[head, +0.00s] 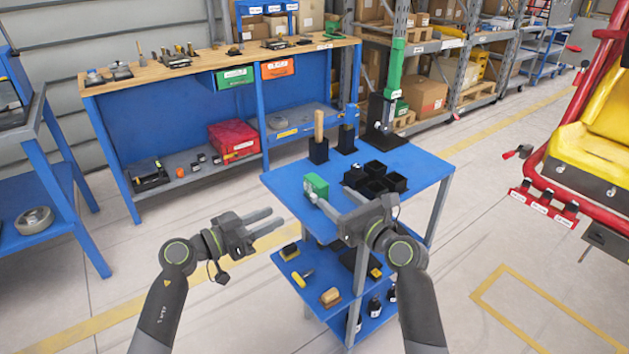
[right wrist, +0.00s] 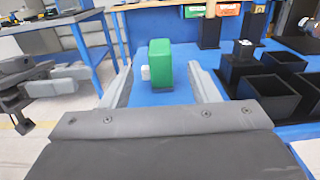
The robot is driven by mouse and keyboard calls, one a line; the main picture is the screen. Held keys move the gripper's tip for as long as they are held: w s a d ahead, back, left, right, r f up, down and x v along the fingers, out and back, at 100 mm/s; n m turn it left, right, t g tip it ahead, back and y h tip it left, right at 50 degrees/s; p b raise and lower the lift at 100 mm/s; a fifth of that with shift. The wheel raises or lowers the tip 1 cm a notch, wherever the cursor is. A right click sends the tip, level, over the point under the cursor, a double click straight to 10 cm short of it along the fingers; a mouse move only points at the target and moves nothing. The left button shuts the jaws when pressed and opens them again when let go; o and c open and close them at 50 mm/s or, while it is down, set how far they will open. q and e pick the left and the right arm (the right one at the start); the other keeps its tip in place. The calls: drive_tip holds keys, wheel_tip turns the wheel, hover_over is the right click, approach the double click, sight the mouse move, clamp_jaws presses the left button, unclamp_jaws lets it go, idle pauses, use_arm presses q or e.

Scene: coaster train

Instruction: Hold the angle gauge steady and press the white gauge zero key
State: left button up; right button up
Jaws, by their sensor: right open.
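The angle gauge is a small green block (head: 317,186) standing upright on the blue cart top (head: 285,182). In the right wrist view the gauge (right wrist: 160,66) stands ahead, between my right gripper's fingers, and they do not appear to touch it. The white zero key (right wrist: 146,73) sticks out from the gauge's left side in that view. My right gripper (head: 337,205) is open, close to the gauge. My left gripper (head: 272,224) is open and empty, left of the cart; it also shows in the right wrist view (right wrist: 75,78).
Black open bins (head: 378,178) stand right of the gauge, with a wooden-handled tool (head: 319,135) in a black holder behind. A lower cart shelf holds a yellow-handled tool (head: 303,278). A workbench (head: 220,62) stands behind. A red frame with a yellow seat (head: 600,130) is at right.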

sight(311, 176)
drive_tip(key=x, duration=1)
drive_tip(key=shift+w+a, duration=0.2)
drive_tip(key=shift+w, duration=0.1)
drive_tip(key=shift+c, duration=0.4)
drive_tip(key=c, duration=1)
use_arm(q)
drive_tip(key=shift+c, duration=0.6)
use_arm(e)
drive_tip(key=shift+c, duration=0.3)
use_arm(q)
drive_tip(key=shift+c, duration=1.3)
drive_tip(key=shift+s+a+m, duration=0.25)
drive_tip(key=shift+a+m, duration=0.05)
drive_tip(key=shift+m, duration=0.7)
clamp_jaws()
drive_tip(key=shift+x, duration=4.35)
